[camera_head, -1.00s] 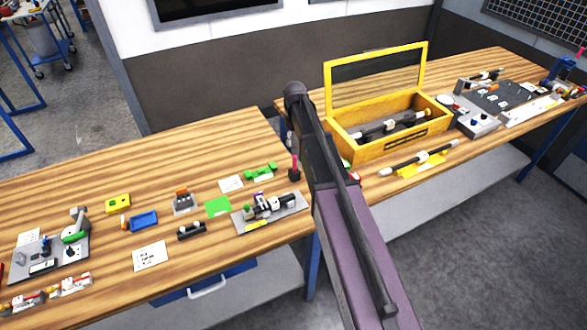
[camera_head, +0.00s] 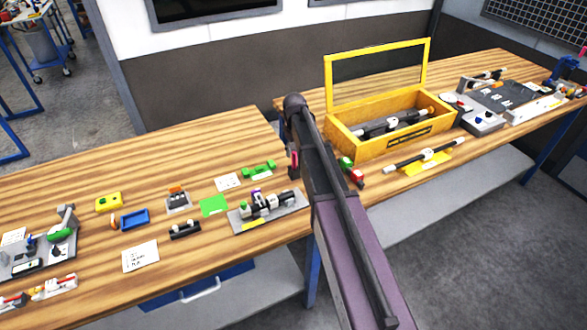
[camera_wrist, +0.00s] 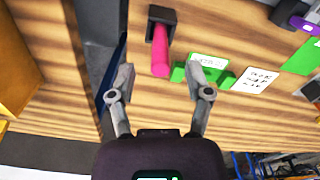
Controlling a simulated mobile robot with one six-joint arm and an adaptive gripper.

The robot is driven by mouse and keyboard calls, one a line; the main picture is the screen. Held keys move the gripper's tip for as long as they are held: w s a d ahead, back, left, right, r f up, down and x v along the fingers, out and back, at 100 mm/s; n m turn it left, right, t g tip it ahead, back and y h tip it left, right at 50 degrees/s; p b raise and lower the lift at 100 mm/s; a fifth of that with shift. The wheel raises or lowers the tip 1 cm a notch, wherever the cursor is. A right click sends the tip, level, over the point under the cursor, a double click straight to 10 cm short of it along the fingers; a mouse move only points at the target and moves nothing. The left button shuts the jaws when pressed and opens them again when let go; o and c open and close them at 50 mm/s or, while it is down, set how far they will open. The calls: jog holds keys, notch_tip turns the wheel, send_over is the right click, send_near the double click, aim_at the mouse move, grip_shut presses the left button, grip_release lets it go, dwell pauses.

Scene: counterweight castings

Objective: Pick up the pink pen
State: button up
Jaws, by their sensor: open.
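The pink pen (camera_wrist: 160,50) stands in a small black holder (camera_wrist: 163,15) on the wooden bench. In the wrist view its free end points down the picture, toward my gripper. My gripper (camera_wrist: 160,74) is open and empty, with one finger on each side of the pen's free end in the picture. I cannot tell how far apart in depth they are, and no contact shows. In the head view the pen (camera_head: 292,159) shows only partly beside my arm, which hides much of its holder and my gripper.
A green block (camera_wrist: 219,76) and a white note (camera_wrist: 256,79) lie right of the pen in the wrist view. A dark gap (camera_wrist: 92,50) between benches runs left of it. A yellow open-lidded box (camera_head: 372,146) stands on the right bench. A grey fixture (camera_head: 243,222) sits near the pen.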

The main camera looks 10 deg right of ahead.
aim_at(294, 161)
jog(key=shift+f, duration=0.5)
jog(key=shift+f+b, duration=2.45)
jog(key=shift+b, duration=0.3)
grip_shut()
